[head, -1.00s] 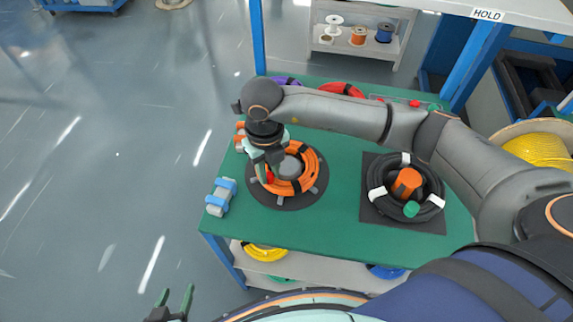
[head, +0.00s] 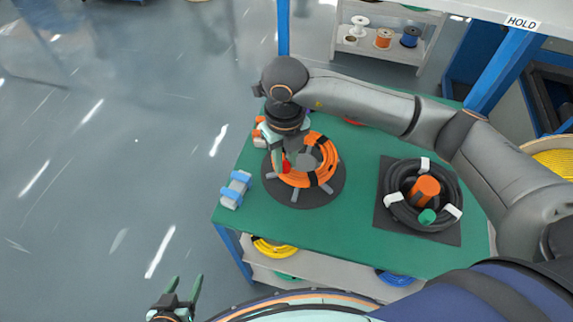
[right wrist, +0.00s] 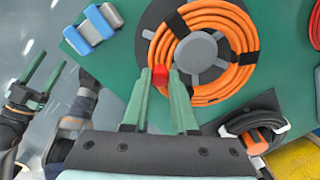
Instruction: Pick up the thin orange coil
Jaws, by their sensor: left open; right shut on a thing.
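The orange coil (head: 322,143) with black ties sits around a grey spoked hub (head: 306,160) above a round dark base (head: 325,198), at the table's left part. I cannot tell whether it touches the base. It also shows in the right wrist view (right wrist: 233,25). My right gripper (head: 283,162) is at the coil's left side, shut on it. In the right wrist view its green fingers (right wrist: 164,78) meet the coil's near side, with a red piece (right wrist: 160,74) between the tips. My left gripper (head: 186,288) is open and empty, off the table's front left.
A black coil (head: 391,210) with white ties lies on a dark square mat at right, around an orange cylinder (head: 425,190). A grey-blue block (head: 235,189) is at the green table's (head: 350,255) left edge. A blue post (head: 284,30) rises behind. Yellow coil (head: 275,250) is on the lower shelf.

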